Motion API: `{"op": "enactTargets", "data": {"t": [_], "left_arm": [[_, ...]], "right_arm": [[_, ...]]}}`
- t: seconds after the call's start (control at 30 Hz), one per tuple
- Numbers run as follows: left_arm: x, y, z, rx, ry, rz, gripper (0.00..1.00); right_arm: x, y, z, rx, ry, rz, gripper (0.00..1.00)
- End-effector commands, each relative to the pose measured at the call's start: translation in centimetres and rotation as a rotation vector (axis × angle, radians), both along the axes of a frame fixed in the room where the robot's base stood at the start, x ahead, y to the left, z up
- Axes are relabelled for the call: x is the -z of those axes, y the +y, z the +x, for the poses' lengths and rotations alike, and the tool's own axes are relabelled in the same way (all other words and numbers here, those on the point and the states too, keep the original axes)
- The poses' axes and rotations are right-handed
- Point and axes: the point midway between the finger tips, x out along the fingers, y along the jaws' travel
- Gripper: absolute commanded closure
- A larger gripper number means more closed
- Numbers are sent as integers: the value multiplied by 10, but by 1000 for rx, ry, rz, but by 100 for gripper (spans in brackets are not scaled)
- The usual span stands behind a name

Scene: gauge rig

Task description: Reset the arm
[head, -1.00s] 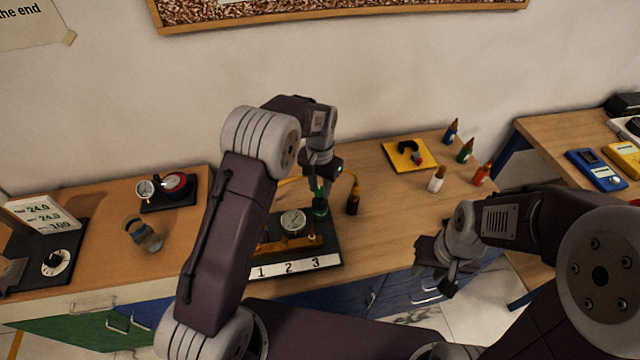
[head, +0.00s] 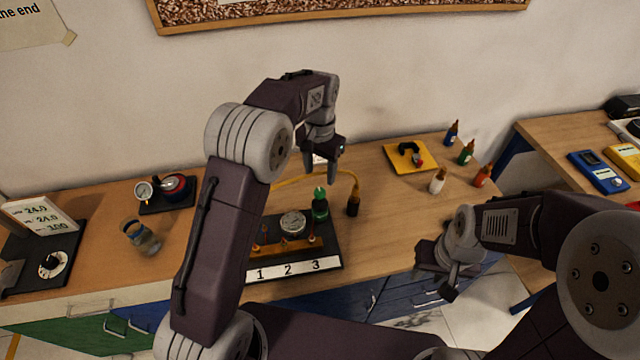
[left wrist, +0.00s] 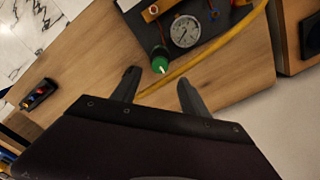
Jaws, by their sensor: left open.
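My left gripper (head: 322,168) is open and empty, raised above the bench behind the gauge rig.
A yellow pad (head: 410,157) and several small bottles stand to the right. A glass jar (head: 143,237) and a pump-like gauge device (head: 172,187) stand left. Bench right of the rig is clear.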

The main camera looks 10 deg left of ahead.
Motion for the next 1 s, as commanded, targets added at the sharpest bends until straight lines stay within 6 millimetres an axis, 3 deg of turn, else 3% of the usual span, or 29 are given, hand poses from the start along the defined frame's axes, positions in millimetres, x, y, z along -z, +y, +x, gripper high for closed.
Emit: {"op": "enactTargets", "data": {"t": [0.17,0.63,0.77,0.87,1.0], "left_arm": [[-17,0,0,0,-1,0,48],[-17,2,0,-4,-1,0,48],[-47,15,3,-33,-62,-11,48],[-56,35,-34,-71,-38,-8,48],[-42,55,-87,-142,-25,-12,48]], "right_arm": [[1,0,0,0,0,0,64],[1,0,0,0,0,0,64],[3,0,0,0,0,0,64],[6,0,0,0,0,0,64],[8,0,0,0,0,0,64]]}}
